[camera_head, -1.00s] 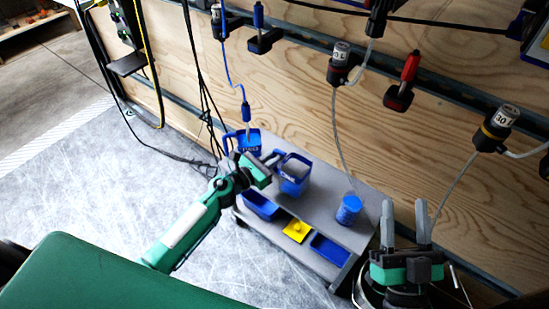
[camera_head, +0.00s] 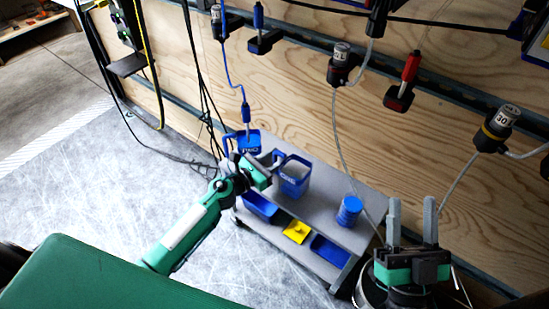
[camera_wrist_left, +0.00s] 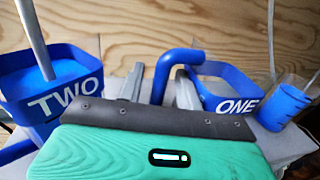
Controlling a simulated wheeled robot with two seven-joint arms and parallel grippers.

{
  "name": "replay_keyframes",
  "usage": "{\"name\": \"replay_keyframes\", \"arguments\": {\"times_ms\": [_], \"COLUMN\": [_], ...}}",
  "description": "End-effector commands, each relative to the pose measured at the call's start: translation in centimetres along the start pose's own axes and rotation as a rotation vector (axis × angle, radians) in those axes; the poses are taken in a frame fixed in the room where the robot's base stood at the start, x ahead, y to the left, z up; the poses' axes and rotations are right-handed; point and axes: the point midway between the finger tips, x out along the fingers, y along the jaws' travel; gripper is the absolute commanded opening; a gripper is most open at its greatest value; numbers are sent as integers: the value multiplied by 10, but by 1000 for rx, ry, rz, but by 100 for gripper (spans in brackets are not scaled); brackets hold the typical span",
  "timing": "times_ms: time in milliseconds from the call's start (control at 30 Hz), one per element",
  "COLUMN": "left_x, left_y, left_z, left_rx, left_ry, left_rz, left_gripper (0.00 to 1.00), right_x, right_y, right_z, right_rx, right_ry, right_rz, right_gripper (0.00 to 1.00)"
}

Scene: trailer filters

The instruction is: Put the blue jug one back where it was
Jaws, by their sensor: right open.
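The blue jug marked ONE (camera_head: 292,186) is upright at the cart's top, near its middle; whether its base touches the surface is unclear. It also shows at the right of the left wrist view (camera_wrist_left: 232,100). My left gripper (camera_head: 270,163) is at the jug's left side. In the left wrist view its fingers (camera_wrist_left: 158,88) stand on either side of the jug's blue handle; whether they press on it is unclear. The blue jug marked TWO (camera_head: 250,143) stands at the cart's back left, with a blue-ended tube in it. My right gripper (camera_head: 411,225) is open and empty at the lower right.
A blue cup-like container (camera_head: 349,211) stands at the right of the grey cart (camera_head: 318,205). Blue trays (camera_head: 330,250) and a yellow item (camera_head: 297,231) sit on the lower level. A plywood wall (camera_head: 300,100) with hanging hoses is close behind. Floor at left is clear.

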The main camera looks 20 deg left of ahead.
Motion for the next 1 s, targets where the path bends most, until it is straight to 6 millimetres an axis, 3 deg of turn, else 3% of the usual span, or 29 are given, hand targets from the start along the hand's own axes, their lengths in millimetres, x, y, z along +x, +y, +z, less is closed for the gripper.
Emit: {"name": "replay_keyframes", "arguments": {"times_ms": [167, 267, 700, 1000], "left_x": [0, 0, -82, -116], "left_y": [0, 0, 0, 0], "left_z": [2, 5, 1, 3], "left_rx": [0, 0, -2, -1], "left_ry": [0, 0, 2, 0], "left_rz": [0, 0, 0, 0], "left_gripper": [35, 35, 35, 35], "right_x": [1, -7, -4, 0], "right_y": [0, -2, 0, 0], "right_z": [0, 16, 6, -5], "right_rx": [2, 13, 4, -2], "right_ry": [-9, -92, -28, 30], "right_rz": [3, 10, 4, 0], "right_gripper": [47, 47, 47, 47]}}
